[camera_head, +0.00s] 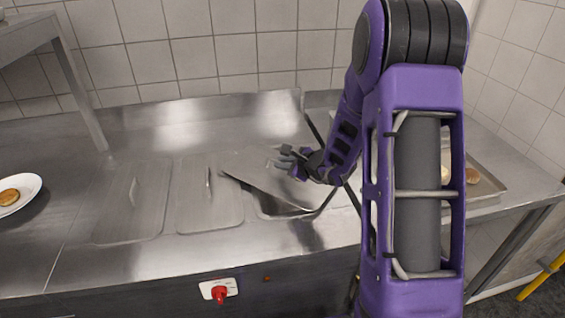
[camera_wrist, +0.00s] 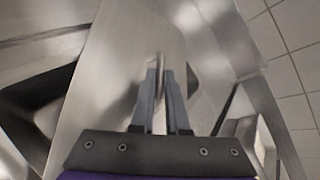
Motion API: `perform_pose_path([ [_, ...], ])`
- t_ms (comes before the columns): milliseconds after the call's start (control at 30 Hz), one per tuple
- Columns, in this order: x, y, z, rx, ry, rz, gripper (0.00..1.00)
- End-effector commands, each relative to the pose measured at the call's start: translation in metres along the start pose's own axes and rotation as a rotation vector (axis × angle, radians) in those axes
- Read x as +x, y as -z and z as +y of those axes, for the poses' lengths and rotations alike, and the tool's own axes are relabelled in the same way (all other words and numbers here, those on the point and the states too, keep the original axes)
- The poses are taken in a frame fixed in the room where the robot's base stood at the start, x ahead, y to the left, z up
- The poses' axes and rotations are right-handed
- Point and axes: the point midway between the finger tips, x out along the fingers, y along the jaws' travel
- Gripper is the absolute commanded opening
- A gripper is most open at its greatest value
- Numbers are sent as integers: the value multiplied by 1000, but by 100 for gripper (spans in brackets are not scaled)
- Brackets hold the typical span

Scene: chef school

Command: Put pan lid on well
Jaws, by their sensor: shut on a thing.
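The pan lid (camera_head: 258,173) is a flat steel sheet, tilted over the rightmost well (camera_head: 275,209). The well's dark opening shows under the lid's near edge; the rest of it is hidden. My gripper (camera_head: 290,160) is shut on the lid's handle at its upper right part. In the wrist view the two fingers (camera_wrist: 160,92) close around the upright handle, and the lid (camera_wrist: 115,75) fills the middle. A dark gap shows at the left of the lid there. How far the lid touches the well's rim I cannot tell.
Two wells to the left are covered by flat lids with handles, a left one (camera_head: 128,215) and a middle one (camera_head: 203,205). A plate (camera_head: 22,190) with a round food item is at the far left. A tray (camera_head: 483,185) is at the right. A red knob (camera_head: 219,293) is on the counter front.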

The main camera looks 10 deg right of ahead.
Motion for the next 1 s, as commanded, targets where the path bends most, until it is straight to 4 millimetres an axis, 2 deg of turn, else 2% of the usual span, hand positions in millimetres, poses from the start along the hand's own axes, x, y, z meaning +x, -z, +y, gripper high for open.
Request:
perform_pose_path([
  [267,2,2,2,-1,2,-2,0],
  [300,1,1,1,-1,2,-2,20],
  [467,1,1,1,-1,1,-1,48],
  [800,-1,2,2,0,0,1,48],
  [867,-6,2,1,-1,1,1,48],
  [1000,-29,2,0,0,3,1,48],
])
